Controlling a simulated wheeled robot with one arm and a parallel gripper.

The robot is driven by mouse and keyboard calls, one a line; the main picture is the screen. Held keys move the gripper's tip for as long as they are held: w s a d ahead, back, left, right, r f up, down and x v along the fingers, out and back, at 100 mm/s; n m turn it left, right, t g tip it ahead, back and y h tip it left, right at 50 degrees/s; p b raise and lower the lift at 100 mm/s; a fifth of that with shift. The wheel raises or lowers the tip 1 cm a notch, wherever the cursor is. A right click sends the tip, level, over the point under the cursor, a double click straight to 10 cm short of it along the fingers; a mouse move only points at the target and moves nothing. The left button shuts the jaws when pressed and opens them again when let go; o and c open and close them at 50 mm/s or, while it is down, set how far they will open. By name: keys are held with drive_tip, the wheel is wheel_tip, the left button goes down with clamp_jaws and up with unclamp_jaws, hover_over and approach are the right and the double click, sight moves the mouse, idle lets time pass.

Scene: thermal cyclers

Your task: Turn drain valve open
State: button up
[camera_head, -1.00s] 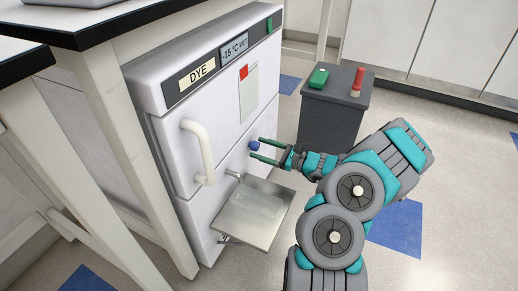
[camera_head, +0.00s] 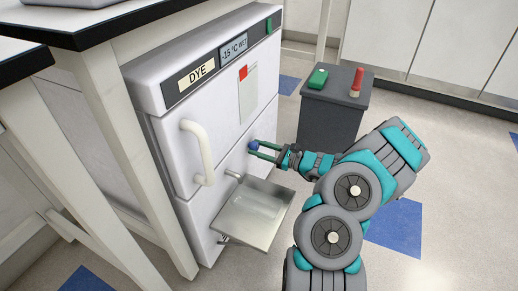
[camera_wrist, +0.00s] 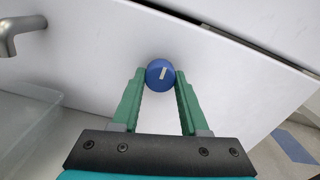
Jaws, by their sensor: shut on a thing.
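The drain valve is a round blue knob (camera_head: 254,145) on the lower front of the white freezer (camera_head: 165,155). In the wrist view the knob (camera_wrist: 160,74) shows a pale line mark, tilted a little right of upright. My gripper (camera_head: 258,149) reaches it from the right, with the green fingers on either side of the knob. In the wrist view the fingertips of my gripper (camera_wrist: 160,78) touch the knob's left and right sides and are shut on it. A metal drain spout (camera_wrist: 18,32) shows at the wrist view's upper left.
A metal tray (camera_head: 252,212) sticks out below the spout. A white door handle (camera_head: 196,150) stands out left of the knob. A dark grey cabinet (camera_head: 333,118) with a green box and a red-topped item is behind my arm. Open floor lies to the right.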

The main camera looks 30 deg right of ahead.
clamp_jaws()
drive_tip(key=shift+r+m+p, duration=0.1)
drive_tip(key=shift+m+p, duration=0.2)
drive_tip(key=shift+p, duration=0.2)
drive_tip(key=m+p, duration=0.2)
drive_tip(key=p, duration=0.1)
drive_tip(key=shift+r+m, duration=0.1)
drive_tip(key=shift+m, duration=0.2)
drive_tip(key=m+p, duration=0.3)
drive_tip(key=m, duration=0.1)
drive_tip(key=shift+s+a+m, duration=0.1)
drive_tip(key=shift+m, duration=0.2)
drive_tip(key=m+p, duration=0.2)
drive_tip(key=m, duration=0.2)
drive_tip(key=m+p, duration=0.1)
drive_tip(key=m, duration=0.5)
drive_tip(key=shift+p, duration=0.4)
drive_tip(key=o, duration=1.1)
unclamp_jaws()
